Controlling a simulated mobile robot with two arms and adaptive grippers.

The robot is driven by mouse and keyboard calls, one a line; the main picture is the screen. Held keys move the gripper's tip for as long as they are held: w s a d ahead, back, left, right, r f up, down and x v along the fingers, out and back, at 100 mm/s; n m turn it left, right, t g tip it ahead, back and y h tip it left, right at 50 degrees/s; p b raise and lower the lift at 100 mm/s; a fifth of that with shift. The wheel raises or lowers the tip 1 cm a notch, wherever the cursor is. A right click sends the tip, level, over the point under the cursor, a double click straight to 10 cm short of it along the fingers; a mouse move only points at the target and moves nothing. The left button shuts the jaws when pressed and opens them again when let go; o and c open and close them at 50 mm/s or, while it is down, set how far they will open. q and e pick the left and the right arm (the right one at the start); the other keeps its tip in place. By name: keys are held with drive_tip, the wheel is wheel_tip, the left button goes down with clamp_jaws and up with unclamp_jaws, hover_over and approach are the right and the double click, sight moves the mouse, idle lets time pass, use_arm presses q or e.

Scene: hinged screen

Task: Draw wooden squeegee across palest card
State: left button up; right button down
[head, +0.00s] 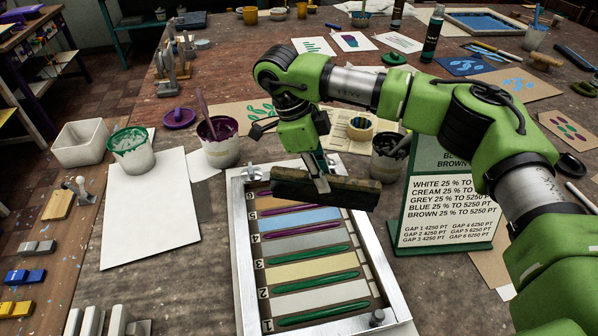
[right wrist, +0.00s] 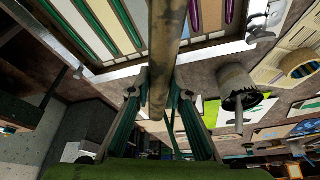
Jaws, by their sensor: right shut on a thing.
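My right gripper (head: 318,178) is shut on the wooden squeegee (head: 345,192), a long dark, stained bar held crosswise over the far end of the silver frame (head: 386,272). In the right wrist view the squeegee (right wrist: 163,60) runs between the fingers (right wrist: 160,105). I cannot tell whether it touches anything below. In the frame lie a white card (head: 320,298), the palest, nearest me, then a cream card (head: 312,270), a grey card (head: 308,241), a blue card (head: 300,220) and a brown strip (head: 290,204) partly hidden by the squeegee. Green and purple ink lines lie between cards. My left gripper is out of view.
A green-edged sign (head: 450,210) with card colours and gap numbers stands right of the frame, partly hidden by my arm. Left are a green-rimmed pot (head: 131,152), a purple-rimmed pot (head: 220,148) and a white sheet (head: 152,215). A dark pot (head: 388,160) stands behind the frame.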

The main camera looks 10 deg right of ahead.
drive_tip(key=m, duration=0.1)
drive_tip(key=w+m+g, duration=0.1)
drive_tip(key=m, duration=0.1)
drive_tip(key=m+y, duration=0.1)
drive_tip(key=m, duration=0.1)
drive_tip(key=shift+w+a+f+g, duration=0.2)
drive_tip(key=shift+w+a+g, duration=0.1)
drive_tip(key=w+a+f+m+t+y+p, duration=0.1)
drive_tip(key=w+f+m+y, duration=0.1)
drive_tip(key=m, duration=1.1)
drive_tip(key=w+a+f+m+t+y+p, duration=0.1)
drive_tip(key=w+a+f+m+t+y, duration=0.1)
drive_tip(key=m, duration=1.1)
drive_tip(key=w+f+y, duration=0.1)
drive_tip(key=y, duration=0.1)
drive_tip(key=shift+y, duration=0.4)
drive_tip(key=shift+w, duration=0.1)
drive_tip(key=shift+r, duration=0.1)
drive_tip(key=shift+f, duration=1.2)
